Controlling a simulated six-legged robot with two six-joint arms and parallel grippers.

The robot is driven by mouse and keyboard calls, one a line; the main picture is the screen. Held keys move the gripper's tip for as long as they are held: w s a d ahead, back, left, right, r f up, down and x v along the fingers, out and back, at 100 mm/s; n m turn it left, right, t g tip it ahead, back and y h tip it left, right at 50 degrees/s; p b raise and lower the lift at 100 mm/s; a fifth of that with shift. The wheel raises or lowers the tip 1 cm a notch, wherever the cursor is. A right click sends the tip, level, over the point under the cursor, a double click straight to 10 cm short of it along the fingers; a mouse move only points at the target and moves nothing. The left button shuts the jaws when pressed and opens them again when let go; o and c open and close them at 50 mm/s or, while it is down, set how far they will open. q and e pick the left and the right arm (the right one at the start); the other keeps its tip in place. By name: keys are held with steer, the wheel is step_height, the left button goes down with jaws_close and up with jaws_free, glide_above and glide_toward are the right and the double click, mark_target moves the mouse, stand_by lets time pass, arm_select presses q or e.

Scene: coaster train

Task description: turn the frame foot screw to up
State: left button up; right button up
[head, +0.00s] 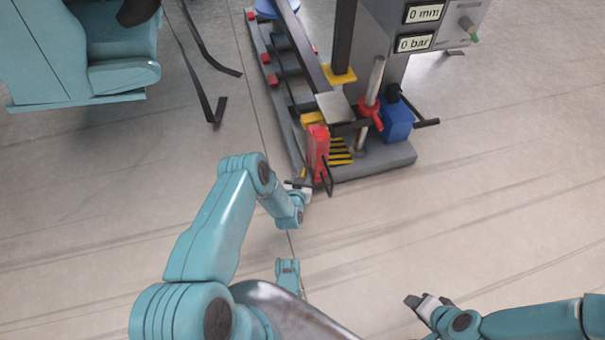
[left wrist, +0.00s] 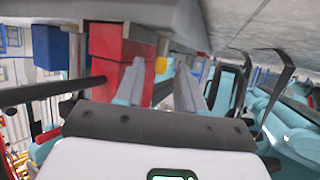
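My left gripper (head: 298,188) is low at the near end of the grey machine frame (head: 376,165), beside the red block (head: 318,147) with a black handle loop. In the left wrist view its two fingers (left wrist: 158,88) stand apart, with no object clearly between them. The red block (left wrist: 120,48) is just beyond them. A short metal stub with a brass-coloured end (left wrist: 162,55) hangs beside the block; it may be the foot screw, but I cannot be sure. In the head view the arm and block hide that spot. My right gripper (head: 428,303) is away at the lower right, its opening unclear.
A metal post with a red collar (head: 371,100), a blue block (head: 396,122) and a black bar handle (head: 424,121) stand on the frame. Displays read "0 mm" (head: 424,13) and "0 bar" (head: 414,43). A teal seat (head: 110,50) is at upper left.

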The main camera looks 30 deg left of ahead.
arm_select(q)
steer(key=shift+f, duration=0.1)
stand_by(0.3)
jaws_close()
steer(key=shift+w+d+n+g+y, duration=0.15)
steer(key=shift+n+g+y, duration=0.4)
steer(key=shift+n+y, duration=0.25)
steer(key=shift+w+d+n+g+y, duration=0.15)
steer(key=shift+n+g+y, duration=0.35)
steer(key=shift+n+y, duration=0.3)
steer(key=shift+w+d+n+g+y, duration=0.15)
steer(key=shift+n+g+y, duration=0.4)
steer(key=shift+n+y, duration=0.25)
jaws_free()
